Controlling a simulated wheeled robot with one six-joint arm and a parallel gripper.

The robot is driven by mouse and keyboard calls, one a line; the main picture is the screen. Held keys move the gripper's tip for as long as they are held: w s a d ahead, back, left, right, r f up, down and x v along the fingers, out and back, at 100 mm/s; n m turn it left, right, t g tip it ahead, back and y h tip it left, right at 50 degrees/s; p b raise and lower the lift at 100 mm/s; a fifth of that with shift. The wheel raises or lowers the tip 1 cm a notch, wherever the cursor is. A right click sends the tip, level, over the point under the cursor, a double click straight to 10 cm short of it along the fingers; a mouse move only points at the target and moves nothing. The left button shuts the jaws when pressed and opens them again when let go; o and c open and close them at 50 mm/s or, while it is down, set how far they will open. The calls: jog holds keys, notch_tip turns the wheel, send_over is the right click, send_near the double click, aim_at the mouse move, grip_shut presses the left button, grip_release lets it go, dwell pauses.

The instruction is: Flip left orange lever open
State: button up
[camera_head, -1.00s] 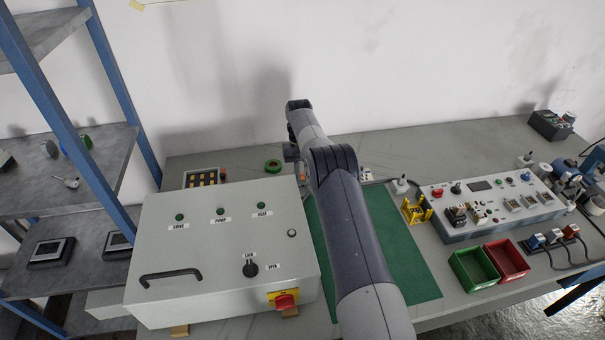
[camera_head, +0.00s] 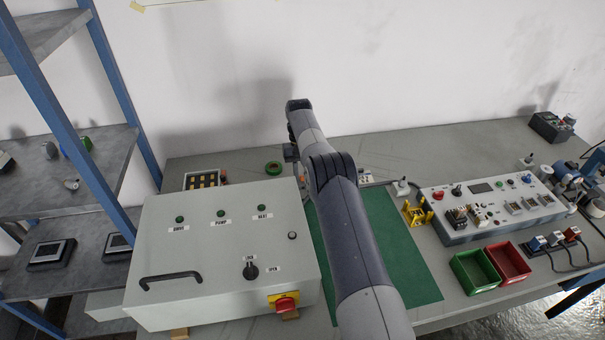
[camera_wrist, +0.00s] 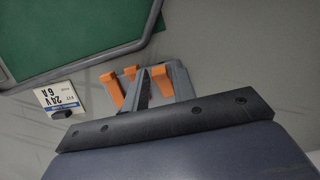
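Three orange levers show in the wrist view: a left one (camera_wrist: 113,91), a smaller middle one (camera_wrist: 131,72) and a right one (camera_wrist: 162,80). The label nearby is upside down in this view, so I cannot tell which lever the task calls left. My gripper (camera_wrist: 160,86) has two grey fingers standing apart, with the right orange lever seen between them; I cannot tell whether they touch it. The levers' base is mostly hidden behind my gripper. In the head view, my gripper (camera_head: 291,153) is small and partly hidden by my arm, beside the control cabinet.
A white label card (camera_wrist: 60,99) lies left of the levers. A green mat (camera_head: 385,240) lies under my arm. The grey control cabinet (camera_head: 215,250) stands close on the left. Green (camera_head: 474,287) and red (camera_head: 527,274) bins stand right.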

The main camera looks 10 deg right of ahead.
notch_tip(320, 180, up, 10)
jog(key=p, duration=0.2)
jog(key=shift+o, duration=0.3)
jog(key=shift+f, duration=0.1)
jog(key=shift+o, duration=1.1)
jog(key=shift+w, duration=0.1)
jog(key=f+t, duration=0.1)
jog(key=f, duration=0.2)
jog(key=f+t+b, duration=0.1)
jog(key=f, duration=0.2)
jog(key=s+f+t, duration=0.1)
jog(key=f, duration=0.2)
jog(key=shift+f, duration=0.25)
jog(key=shift+c, duration=0.2)
